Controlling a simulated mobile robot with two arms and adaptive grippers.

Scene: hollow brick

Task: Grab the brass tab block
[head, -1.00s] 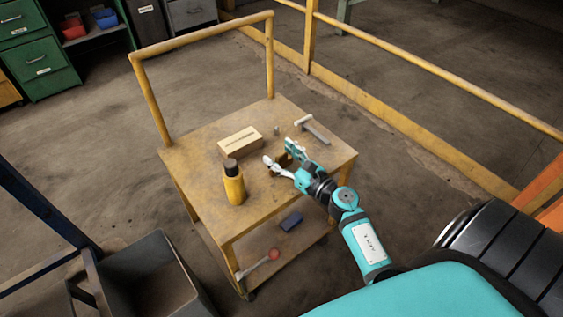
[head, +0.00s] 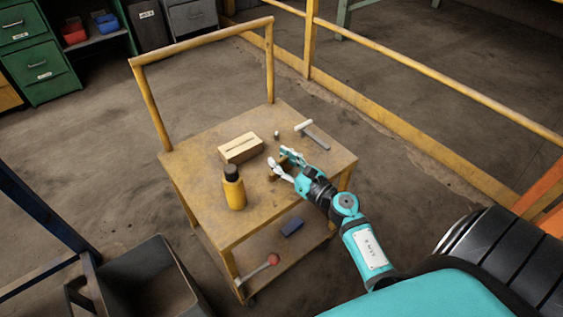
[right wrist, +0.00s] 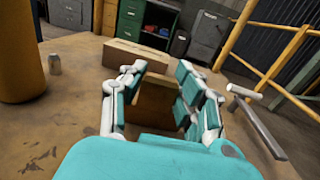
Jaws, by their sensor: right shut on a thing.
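The brass tab block (right wrist: 156,106) is a brown-gold block between the fingers of my right gripper in the right wrist view. My right gripper (head: 281,162) is shut on it, low over the top of the yellow cart (head: 210,222). In the head view the fingers hide most of the block. I cannot tell whether the block still touches the cart top. My left gripper is not in view.
A yellow bottle (head: 235,192) stands left of my right gripper. The cart has a raised handle (head: 200,42). A yellow railing (head: 440,65) runs behind.

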